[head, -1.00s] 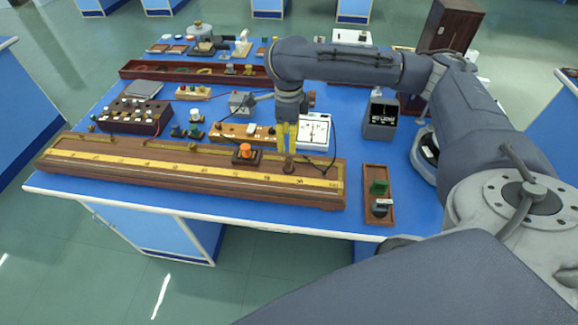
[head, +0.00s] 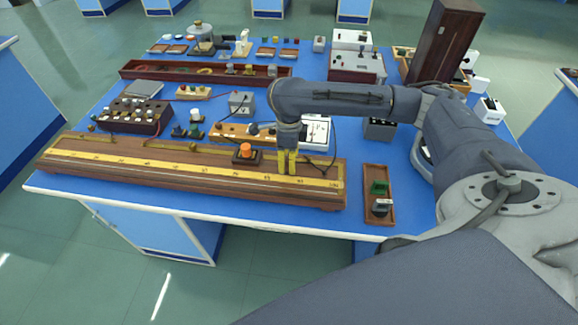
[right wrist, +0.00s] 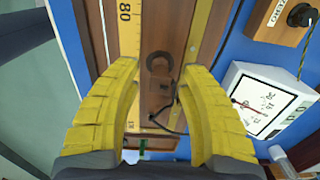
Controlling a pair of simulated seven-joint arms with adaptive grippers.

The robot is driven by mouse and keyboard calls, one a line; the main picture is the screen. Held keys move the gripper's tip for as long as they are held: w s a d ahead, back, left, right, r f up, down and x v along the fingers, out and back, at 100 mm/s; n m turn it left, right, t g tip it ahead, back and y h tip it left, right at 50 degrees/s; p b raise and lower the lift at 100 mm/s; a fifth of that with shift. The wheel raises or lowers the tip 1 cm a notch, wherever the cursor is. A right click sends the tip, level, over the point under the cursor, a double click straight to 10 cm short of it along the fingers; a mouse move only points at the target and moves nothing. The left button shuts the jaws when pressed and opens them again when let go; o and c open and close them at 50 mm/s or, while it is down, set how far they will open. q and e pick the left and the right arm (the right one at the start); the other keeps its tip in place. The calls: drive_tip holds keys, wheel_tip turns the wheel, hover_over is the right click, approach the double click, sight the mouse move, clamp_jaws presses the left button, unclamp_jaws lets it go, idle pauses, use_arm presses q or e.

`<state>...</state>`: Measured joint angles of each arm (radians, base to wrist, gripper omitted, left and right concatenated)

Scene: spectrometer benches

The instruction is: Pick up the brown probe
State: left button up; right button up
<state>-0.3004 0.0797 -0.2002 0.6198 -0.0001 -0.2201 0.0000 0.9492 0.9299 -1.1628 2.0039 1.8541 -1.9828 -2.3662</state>
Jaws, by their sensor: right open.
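The brown probe (right wrist: 161,92) is a small brown piece with a dark round knob, sitting on the long wooden ruler board (head: 110,168). In the right wrist view it lies between and a little beyond my open yellow fingers, with a thin dark cable beside it. My right gripper (head: 287,162) is over the right part of the board, pointing down, and hides the probe in the head view. The fingers also show in the right wrist view (right wrist: 160,110), spread apart with nothing held. My left gripper is not in view.
An orange-topped block (head: 245,153) stands on the board just left of my right gripper. A white meter (head: 318,132) stands behind it. A small wooden tray (head: 378,205) with green and dark parts lies to the right. Bare blue tabletop separates the tray from the board.

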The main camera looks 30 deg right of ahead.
drive_tip(key=shift+f, duration=0.7)
clamp_jaws()
